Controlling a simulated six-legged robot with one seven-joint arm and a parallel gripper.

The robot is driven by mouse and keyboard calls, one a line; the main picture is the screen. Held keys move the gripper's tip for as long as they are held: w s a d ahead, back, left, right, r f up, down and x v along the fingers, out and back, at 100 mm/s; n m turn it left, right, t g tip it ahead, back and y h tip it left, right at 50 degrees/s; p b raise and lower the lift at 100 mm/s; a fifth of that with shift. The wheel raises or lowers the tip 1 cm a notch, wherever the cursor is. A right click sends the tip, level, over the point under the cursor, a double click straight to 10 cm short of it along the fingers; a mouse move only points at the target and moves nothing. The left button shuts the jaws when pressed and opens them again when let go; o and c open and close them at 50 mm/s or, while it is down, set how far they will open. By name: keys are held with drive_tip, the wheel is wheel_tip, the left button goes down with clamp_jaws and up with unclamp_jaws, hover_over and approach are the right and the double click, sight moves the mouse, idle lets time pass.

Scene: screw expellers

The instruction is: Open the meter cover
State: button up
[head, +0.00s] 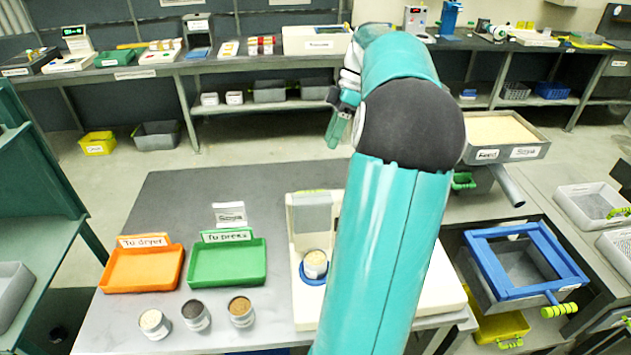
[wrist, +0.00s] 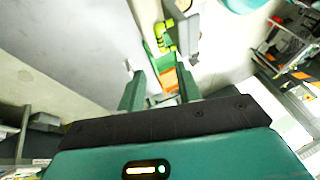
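A cream meter (head: 310,285) stands on the near bench, partly hidden behind my arm. A small open cup (head: 315,262) of pale material sits in a blue ring on the meter. My gripper (head: 338,125) is raised well above and beyond the meter, apart from it. In the wrist view my gripper (wrist: 157,78) has its two fingers spread, with nothing held between them.
An orange tray (head: 140,285) and a green tray (head: 228,280) stand left of the meter. Several small cups (head: 196,314) stand in front of them. A blue-framed sieve (head: 515,262) is at right. The dark bench top behind the trays is mostly clear.

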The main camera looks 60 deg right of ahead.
approach(312, 211)
drive_tip(key=w+f, duration=0.1)
drive_tip(key=f, duration=0.1)
drive_tip(key=w+f, duration=0.1)
drive_tip(key=w, duration=0.1)
drive_tip(key=w+f, duration=0.1)
drive_tip(key=f, duration=0.1)
drive_tip(key=shift+w+d+f, duration=0.25)
drive_tip(key=shift+d+f, duration=0.05)
drive_tip(key=shift+d, duration=0.05)
clamp_jaws()
